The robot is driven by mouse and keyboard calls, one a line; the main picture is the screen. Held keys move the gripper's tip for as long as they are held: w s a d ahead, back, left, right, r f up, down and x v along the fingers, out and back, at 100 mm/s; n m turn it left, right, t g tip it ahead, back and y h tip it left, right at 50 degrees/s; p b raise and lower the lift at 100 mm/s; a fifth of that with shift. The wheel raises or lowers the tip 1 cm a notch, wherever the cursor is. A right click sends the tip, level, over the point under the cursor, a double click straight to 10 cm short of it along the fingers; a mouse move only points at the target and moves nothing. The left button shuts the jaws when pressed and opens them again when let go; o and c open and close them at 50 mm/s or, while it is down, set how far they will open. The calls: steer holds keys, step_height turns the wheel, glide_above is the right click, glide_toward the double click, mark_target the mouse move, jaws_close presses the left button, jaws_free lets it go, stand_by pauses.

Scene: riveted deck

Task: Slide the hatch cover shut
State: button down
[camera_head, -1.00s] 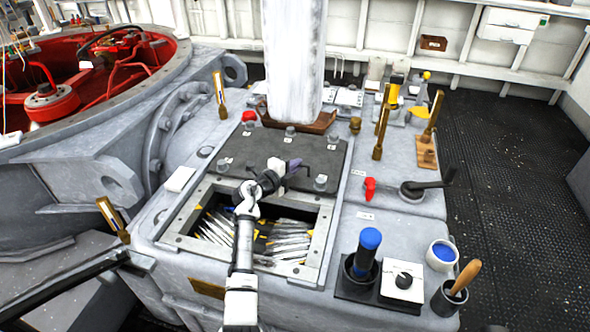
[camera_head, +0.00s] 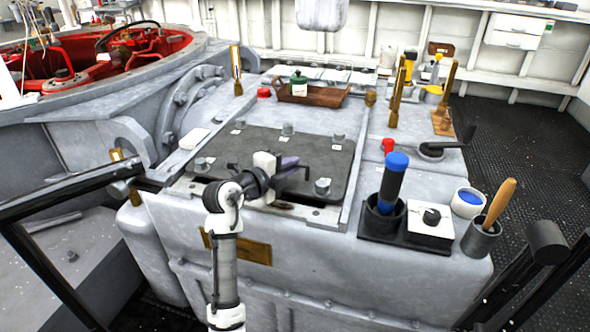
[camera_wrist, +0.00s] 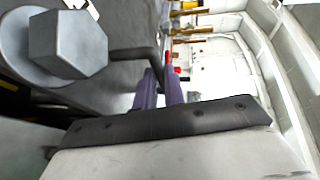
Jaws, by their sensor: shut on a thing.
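The hatch cover (camera_head: 255,146) is a dark grey plate with several bolts, lying flat between two pale rails on the grey housing. It covers most of the opening. A narrow dark gap shows at the near edge, beside the pale frame (camera_head: 318,214), partly hidden by my arm. My gripper (camera_head: 300,167), with purple fingers, is shut on the cover's black handle (camera_head: 311,175) near the plate's front part. In the wrist view my gripper (camera_wrist: 161,85) is around the black handle (camera_wrist: 134,54), and a large hex bolt (camera_wrist: 68,42) stands close by.
A blue-topped cylinder (camera_head: 392,181), a white box with a black knob (camera_head: 430,222) and a cup with a wooden-handled tool (camera_head: 483,236) stand right of the hatch. A brown tray (camera_head: 318,97) with a green-lidded pot (camera_head: 298,84) stands behind the cover.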

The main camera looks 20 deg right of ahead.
steer(key=s+a, duration=0.1)
steer(key=s+a+b, duration=0.1)
steer(key=s, duration=0.1)
steer(key=s+a+b, duration=0.1)
steer(key=s, duration=0.1)
steer(key=shift+a+f, duration=0.1)
steer(key=c, duration=1.5)
jaws_free()
steer(key=shift+s+a, duration=0.1)
steer(key=shift+a, duration=0.05)
steer(key=b+v, duration=0.1)
steer(key=v, duration=1.3)
